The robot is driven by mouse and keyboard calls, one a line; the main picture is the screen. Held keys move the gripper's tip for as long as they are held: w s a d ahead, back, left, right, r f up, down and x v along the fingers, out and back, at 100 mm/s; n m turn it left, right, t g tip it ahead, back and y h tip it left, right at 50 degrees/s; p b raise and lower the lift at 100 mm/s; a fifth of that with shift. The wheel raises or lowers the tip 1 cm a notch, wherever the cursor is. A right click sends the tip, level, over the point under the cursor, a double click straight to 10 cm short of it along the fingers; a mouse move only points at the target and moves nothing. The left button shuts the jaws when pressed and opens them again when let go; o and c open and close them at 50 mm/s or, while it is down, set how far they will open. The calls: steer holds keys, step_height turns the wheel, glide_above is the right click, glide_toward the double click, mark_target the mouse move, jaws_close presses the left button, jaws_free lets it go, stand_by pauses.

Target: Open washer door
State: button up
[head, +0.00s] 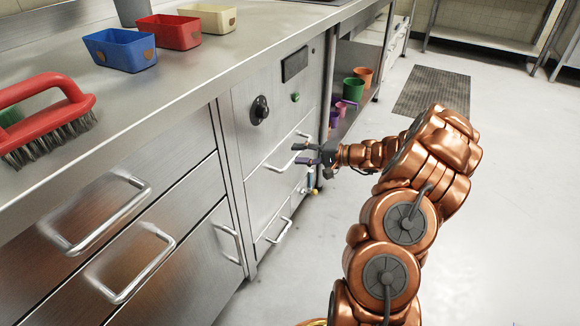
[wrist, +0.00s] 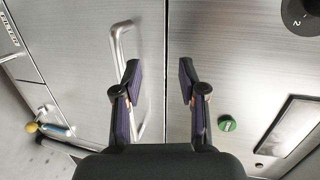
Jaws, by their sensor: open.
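The washer is a steel unit built in under the counter, with a black knob (head: 260,109), a green button (head: 295,97) and a dark display (head: 294,64) on its upper panel. Its door (head: 262,192) is flush with the front and looks shut. The bar handle (head: 273,163) runs along the door's upper part; in the wrist view the handle (wrist: 120,40) passes partly behind the left finger. My gripper (head: 303,153) is open in front of the door near the handle. In the wrist view my gripper (wrist: 159,64) has nothing between its fingers, which straddle the panel seam.
Drawers with bar handles (head: 130,265) stand left of the washer. A red brush (head: 40,105) and blue (head: 121,50), red (head: 168,32) and yellow (head: 208,17) containers sit on the counter. Pots (head: 353,88) stand on a low shelf beyond. The floor (head: 290,285) is clear; a dark mat (head: 433,91) lies farther back.

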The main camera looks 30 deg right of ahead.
steer(key=m+t+h+b, duration=0.1)
steer(key=h+b, duration=0.1)
glide_toward(296, 155)
steer(key=w+a+f, duration=0.1)
steer(key=w+f, duration=0.1)
steer(key=shift+t, duration=0.3)
steer(key=shift+b+x, duration=0.85)
steer(key=shift+x, duration=3.05)
steer(key=shift+a+r, duration=0.15)
steer(key=shift+c, duration=0.3)
jaws_close()
